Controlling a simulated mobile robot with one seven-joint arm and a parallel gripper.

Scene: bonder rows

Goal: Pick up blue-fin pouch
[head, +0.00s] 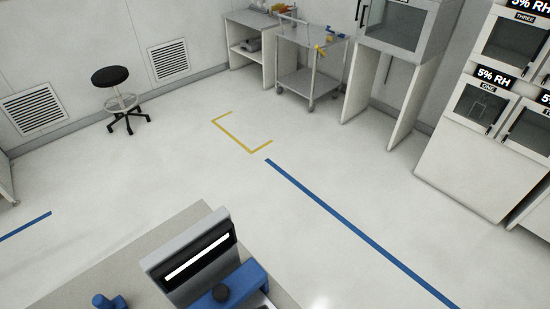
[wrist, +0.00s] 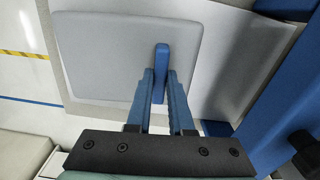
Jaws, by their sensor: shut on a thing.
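The pouch (wrist: 100,65) is a flat grey piece with rounded corners, and an upright blue fin (wrist: 161,62) stands on it in the wrist view. My gripper (wrist: 160,78) has its two blue-grey fingers on either side of the fin and is shut on it. The lower part of the fin is between the fingers. The pouch lies over a pale surface; I cannot tell whether it touches it. I cannot make out the pouch or my gripper in the head view.
A blue part with a black knob (wrist: 304,148) is close on the right in the wrist view. A grey housing with a lit strip (head: 195,255) stands at the bottom of the head view. A stool (head: 111,77), a cart (head: 308,62) and cabinets (head: 480,110) stand beyond open floor.

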